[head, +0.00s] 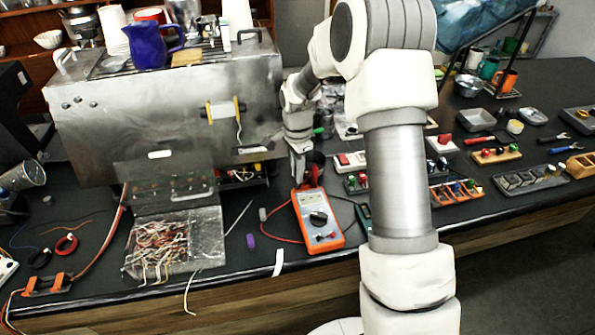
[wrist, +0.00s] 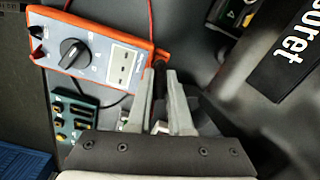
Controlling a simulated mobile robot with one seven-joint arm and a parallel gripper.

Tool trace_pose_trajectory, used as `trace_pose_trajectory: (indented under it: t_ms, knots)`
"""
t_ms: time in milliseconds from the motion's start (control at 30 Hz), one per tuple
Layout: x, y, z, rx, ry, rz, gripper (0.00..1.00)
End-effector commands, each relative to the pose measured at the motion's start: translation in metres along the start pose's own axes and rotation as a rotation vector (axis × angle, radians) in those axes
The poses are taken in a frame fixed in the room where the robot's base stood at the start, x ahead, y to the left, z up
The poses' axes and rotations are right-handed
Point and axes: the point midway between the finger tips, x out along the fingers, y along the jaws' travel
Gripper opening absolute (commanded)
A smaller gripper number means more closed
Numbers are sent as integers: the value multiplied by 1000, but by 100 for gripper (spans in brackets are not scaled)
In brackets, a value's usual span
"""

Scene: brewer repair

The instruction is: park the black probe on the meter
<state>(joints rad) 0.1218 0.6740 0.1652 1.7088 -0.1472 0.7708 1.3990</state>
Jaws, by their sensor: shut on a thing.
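The orange meter (head: 318,218) lies on the dark bench with its grey face and black dial up. It also shows at the upper left of the wrist view (wrist: 92,50). My gripper (head: 300,178) is at the meter's far end, pointing down. In the wrist view my gripper's fingers (wrist: 160,74) are close together on a dark, slim piece, the black probe (wrist: 160,82), beside the meter's display end. Most of the probe is hidden between the fingers. I cannot tell whether it touches the meter.
A steel brewer (head: 170,110) stands to the left, with a clear tray of tangled wires (head: 165,245) in front. A green board (wrist: 72,115) lies beside the meter. Red lead (head: 278,228) loops left of the meter. Several part trays (head: 455,192) fill the bench at right.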

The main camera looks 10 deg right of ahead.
Motion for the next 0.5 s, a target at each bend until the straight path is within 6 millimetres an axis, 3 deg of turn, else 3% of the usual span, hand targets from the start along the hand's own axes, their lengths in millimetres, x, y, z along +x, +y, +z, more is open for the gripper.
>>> trace_pose_trajectory:
  t_ms: [500]
  knots:
    - [7,0,0,0,0,0,0]
